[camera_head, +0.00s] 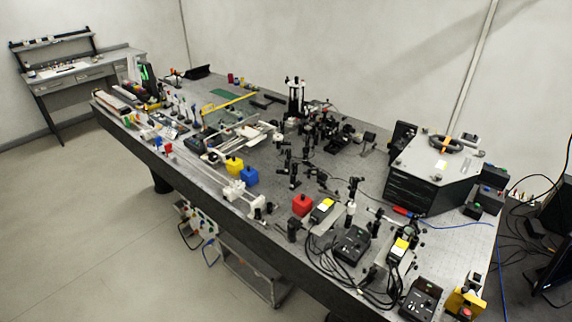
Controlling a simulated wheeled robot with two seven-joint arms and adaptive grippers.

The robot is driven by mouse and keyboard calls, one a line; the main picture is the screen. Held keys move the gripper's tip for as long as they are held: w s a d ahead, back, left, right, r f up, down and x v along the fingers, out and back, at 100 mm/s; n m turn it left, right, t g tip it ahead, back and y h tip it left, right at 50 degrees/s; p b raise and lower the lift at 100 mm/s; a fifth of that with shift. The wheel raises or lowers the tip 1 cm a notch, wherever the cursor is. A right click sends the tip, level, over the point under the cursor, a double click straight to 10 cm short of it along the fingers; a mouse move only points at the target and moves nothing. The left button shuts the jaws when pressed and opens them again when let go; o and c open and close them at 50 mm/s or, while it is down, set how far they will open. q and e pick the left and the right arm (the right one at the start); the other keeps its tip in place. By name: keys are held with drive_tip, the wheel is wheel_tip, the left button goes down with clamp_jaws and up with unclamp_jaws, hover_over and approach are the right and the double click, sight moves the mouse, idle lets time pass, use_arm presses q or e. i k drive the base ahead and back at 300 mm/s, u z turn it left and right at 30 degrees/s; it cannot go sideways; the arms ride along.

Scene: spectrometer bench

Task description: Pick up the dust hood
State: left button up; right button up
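No thing in the head view is plainly recognisable as the dust hood. A large angular housing (412,192) with dark sides and a light grey top stands at the right end of the optical table (335,175). A black ring-shaped object (446,144) lies on its top, beside a small pale yellow label. I cannot tell whether this housing is the hood. Neither of my grippers is in view.
Black optical mounts (330,130) crowd the table's middle. Controllers with cables (352,245) fill the near right. Floor in front at left is clear; a side bench (80,75) stands far left.

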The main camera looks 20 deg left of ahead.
sight(234, 166)
drive_tip(key=z, duration=0.05)
drive_tip(key=k, duration=1.05)
drive_tip(key=u, duration=1.55)
drive_tip(key=i, duration=0.95)
drive_tip(key=u, duration=1)
drive_tip(key=i, duration=1.75)
drive_tip(key=z, duration=0.3)
drive_tip(key=i, duration=1.2)
drive_tip(key=z, duration=1.55)
drive_tip(key=i, duration=0.7)
drive_tip(key=z, duration=0.75)
